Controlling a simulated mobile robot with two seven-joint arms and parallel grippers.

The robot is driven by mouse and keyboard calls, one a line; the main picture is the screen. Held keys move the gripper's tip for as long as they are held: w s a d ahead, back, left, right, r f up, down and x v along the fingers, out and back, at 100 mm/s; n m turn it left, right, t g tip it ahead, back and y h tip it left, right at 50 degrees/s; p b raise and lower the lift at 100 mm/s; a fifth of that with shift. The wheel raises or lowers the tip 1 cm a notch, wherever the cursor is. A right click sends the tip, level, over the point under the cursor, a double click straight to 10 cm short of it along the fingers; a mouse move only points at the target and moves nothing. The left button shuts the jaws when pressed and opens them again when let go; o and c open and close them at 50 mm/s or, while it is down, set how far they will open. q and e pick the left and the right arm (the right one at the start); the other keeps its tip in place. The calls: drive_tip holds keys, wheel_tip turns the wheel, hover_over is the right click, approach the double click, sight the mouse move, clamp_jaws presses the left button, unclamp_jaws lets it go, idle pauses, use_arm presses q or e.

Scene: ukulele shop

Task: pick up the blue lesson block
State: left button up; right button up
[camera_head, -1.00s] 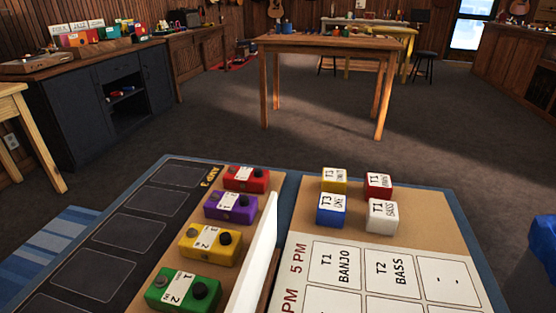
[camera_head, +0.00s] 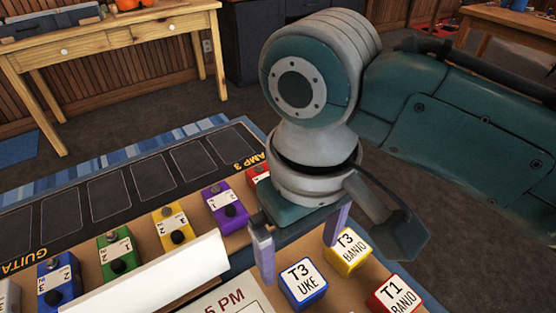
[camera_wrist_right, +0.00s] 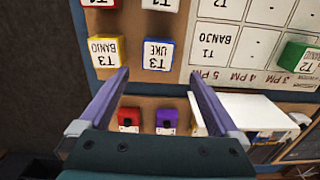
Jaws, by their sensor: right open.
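The blue lesson block (camera_head: 303,287), with a white top reading T3 UKE, sits on the brown strip of the schedule board. It also shows in the right wrist view (camera_wrist_right: 158,56), just beyond the fingertips. My right gripper (camera_head: 300,251) is open and empty, fingers pointing down. In the right wrist view its two purple-grey fingers (camera_wrist_right: 158,73) stand wide apart, with the blue block between their lines. A yellow T3 BANJO block (camera_head: 347,251) stands beside the blue block. My left gripper is not in view.
A red T1 BANJO block (camera_head: 395,297) sits close to the blue block. A green block (camera_wrist_right: 297,55) lies on the schedule grid.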

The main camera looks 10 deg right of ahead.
sight(304, 279)
wheel_tip(304, 279, down, 2)
drive_tip(key=shift+a+f, duration=0.15)
drive_tip(key=shift+f, duration=0.05)
drive_tip(key=f, duration=0.1)
drive_tip(key=f+b, duration=0.1)
drive_tip(key=f, duration=0.1)
drive_tip(key=d+f, duration=0.1)
drive_tip(key=f, duration=0.1)
drive_tip(key=shift+s+f+b, duration=0.2)
drive_tip(key=shift+s+b, duration=0.05)
drive_tip(key=shift+b, duration=0.15)
drive_tip(key=c, duration=1.5)
